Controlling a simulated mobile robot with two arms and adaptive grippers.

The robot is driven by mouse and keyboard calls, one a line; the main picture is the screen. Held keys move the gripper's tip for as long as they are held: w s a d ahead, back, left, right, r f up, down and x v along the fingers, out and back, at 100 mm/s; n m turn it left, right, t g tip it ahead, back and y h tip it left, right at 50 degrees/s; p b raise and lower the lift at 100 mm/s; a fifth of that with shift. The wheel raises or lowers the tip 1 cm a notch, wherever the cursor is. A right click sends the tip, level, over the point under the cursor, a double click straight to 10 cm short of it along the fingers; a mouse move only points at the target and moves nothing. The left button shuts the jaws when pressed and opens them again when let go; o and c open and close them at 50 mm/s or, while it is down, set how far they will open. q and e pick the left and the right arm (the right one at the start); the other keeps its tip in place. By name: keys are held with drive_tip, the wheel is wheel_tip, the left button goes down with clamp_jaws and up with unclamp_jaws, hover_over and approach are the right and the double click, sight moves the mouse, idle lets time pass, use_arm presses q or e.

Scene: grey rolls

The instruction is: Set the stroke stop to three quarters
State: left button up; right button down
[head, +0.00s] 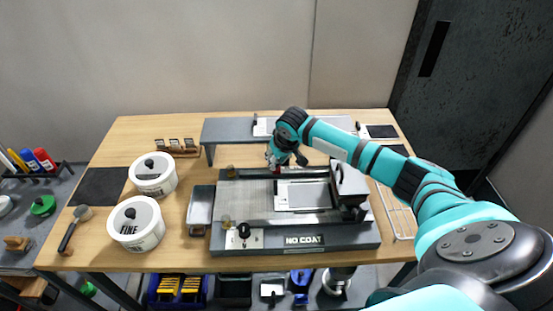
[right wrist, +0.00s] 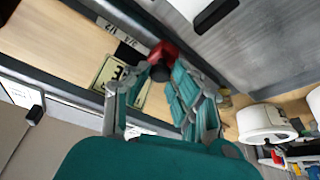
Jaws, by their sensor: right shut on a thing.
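The coating machine (head: 295,236) stands on the wooden bench with a "NO COAT" label on its front. The stroke stop, a red knob (right wrist: 162,52) with a dark lower part, sits at the machine's far rail. A white scale strip (right wrist: 112,32) beside it carries fraction marks, too small to read surely. My right gripper (right wrist: 155,72) is shut on the stroke stop, with its fingers either side of it. In the head view the right gripper (head: 277,162) is at the far rail and mostly hides the stop. My left gripper is not in view.
Two white lidded tubs (head: 136,223) stand left of the machine, with a grey tray (head: 200,207) between. A low grey shelf (head: 225,130) stands behind my right gripper. A wire rack (head: 397,215) lies at the right. A brush (head: 74,228) lies at the bench's left edge.

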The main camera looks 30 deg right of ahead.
sight(289, 172)
drive_tip(key=s+d, duration=0.1)
drive_tip(key=d+p, duration=0.1)
drive_tip(key=shift+s+d+r, duration=0.15)
drive_tip(key=shift+s+d, duration=0.4)
drive_tip(key=shift+d, duration=0.15)
drive_tip(key=c, duration=1.1)
unclamp_jaws()
drive_tip(key=shift+c, duration=0.2)
drive_tip(key=v, duration=1.1)
drive_tip(key=shift+r, duration=0.35)
drive_tip(key=shift+a, duration=0.1)
